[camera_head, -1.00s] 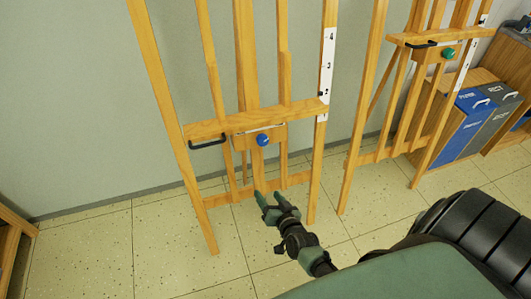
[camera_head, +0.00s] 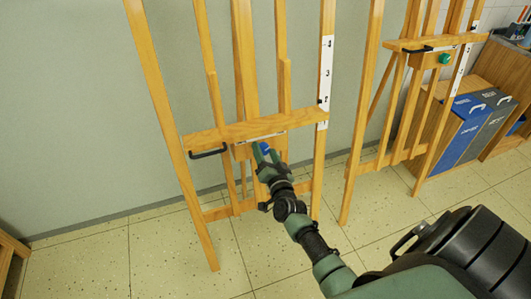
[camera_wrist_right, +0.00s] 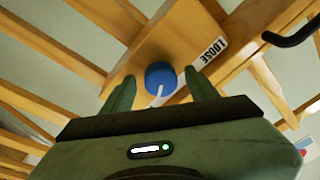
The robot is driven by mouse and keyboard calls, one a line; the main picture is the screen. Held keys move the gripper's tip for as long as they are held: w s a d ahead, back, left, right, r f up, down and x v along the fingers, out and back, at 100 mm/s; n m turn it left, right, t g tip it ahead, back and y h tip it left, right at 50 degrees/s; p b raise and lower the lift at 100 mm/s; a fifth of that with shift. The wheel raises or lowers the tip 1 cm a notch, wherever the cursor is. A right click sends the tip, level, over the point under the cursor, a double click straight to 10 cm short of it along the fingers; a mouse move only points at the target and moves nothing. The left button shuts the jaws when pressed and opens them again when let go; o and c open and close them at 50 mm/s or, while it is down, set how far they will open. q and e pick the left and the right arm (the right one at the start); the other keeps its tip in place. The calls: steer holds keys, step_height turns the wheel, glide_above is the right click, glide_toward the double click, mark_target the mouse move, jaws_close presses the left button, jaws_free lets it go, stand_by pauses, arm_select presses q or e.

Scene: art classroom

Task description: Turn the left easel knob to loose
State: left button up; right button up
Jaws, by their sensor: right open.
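The left easel (camera_head: 222,134) is wooden, with a cross tray and a blue knob (camera_head: 265,147) below its middle. In the right wrist view the blue knob (camera_wrist_right: 160,78) shows a white pointer mark, and a label reading LOOSE (camera_wrist_right: 213,52) lies to its right. My right gripper (camera_head: 266,154) is at the knob, coming from below in the head view. Its two fingers (camera_wrist_right: 160,92) are open, one to each side of the knob in the wrist view, with visible gaps. Whether the tips reach past the knob is hard to tell. My left gripper is not in view.
A black handle (camera_head: 208,153) sticks out at the left end of the easel's tray. A second easel (camera_head: 400,44) with a green knob (camera_head: 444,59) stands to the right. Blue and grey bins (camera_head: 467,135) stand beyond it. The floor in front is clear.

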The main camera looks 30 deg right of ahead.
jaws_close()
steer(key=shift+n, duration=0.4)
steer(key=n+y+p, duration=0.1)
steer(key=n, duration=0.5)
steer(key=shift+y+p, duration=0.35)
steer(key=shift+y, duration=0.05)
steer(key=n+p, duration=0.1)
steer(key=n, duration=0.2)
steer(key=n+y+p, duration=0.1)
steer(key=n, duration=0.3)
steer(key=shift+d+r+n+y, duration=0.1)
steer(key=shift+d+n+y, duration=0.05)
steer(key=shift+n+y, duration=0.15)
steer(key=n+p, duration=0.1)
steer(key=n, duration=0.2)
steer(key=n+y, duration=0.1)
steer(key=n, duration=0.3)
steer(key=shift+r+g+p, duration=0.1)
steer(key=shift+g+p, duration=0.2)
steer(key=shift+p, duration=0.05)
steer(key=n+g+p, duration=0.1)
steer(key=n, duration=0.3)
steer(key=shift+n, duration=0.4)
